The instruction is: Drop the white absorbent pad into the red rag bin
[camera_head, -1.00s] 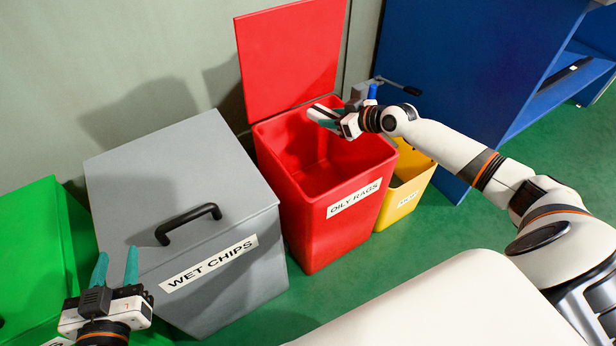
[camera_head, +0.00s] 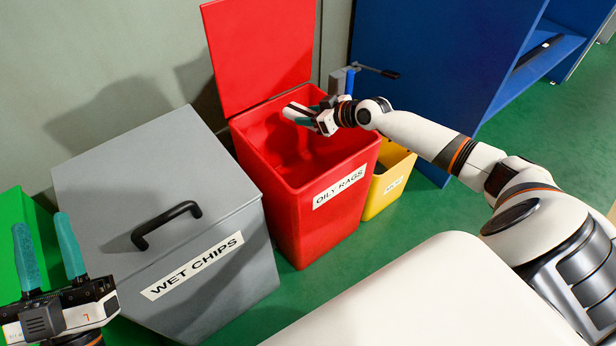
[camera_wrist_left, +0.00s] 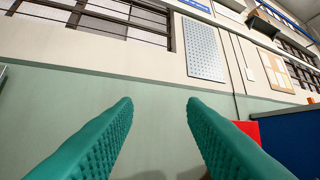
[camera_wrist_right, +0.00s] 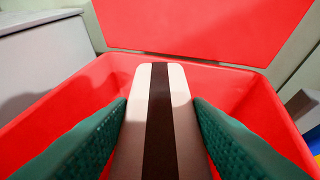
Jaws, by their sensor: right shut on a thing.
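The red rag bin (camera_head: 330,221), labelled OILY RAGS, stands with its lid (camera_head: 262,52) raised. My right gripper (camera_head: 297,113) is over the bin's opening. In the right wrist view my right gripper (camera_wrist_right: 158,125) is shut on the white absorbent pad (camera_wrist_right: 181,110), which has a dark stripe down its middle. The pad (camera_head: 290,110) shows as a small white piece at the fingertips in the head view. The bin's red walls (camera_wrist_right: 245,92) surround it in the right wrist view. My left gripper (camera_head: 48,255) is open and empty beside the grey bin; its fingers also show apart in the left wrist view (camera_wrist_left: 160,115).
A grey WET CHIPS bin (camera_head: 160,180) with a closed lid and black handle stands left of the red bin. A green bin (camera_head: 12,215) is at far left, a small yellow bin (camera_head: 386,190) at right. A blue cabinet (camera_head: 430,60) stands behind.

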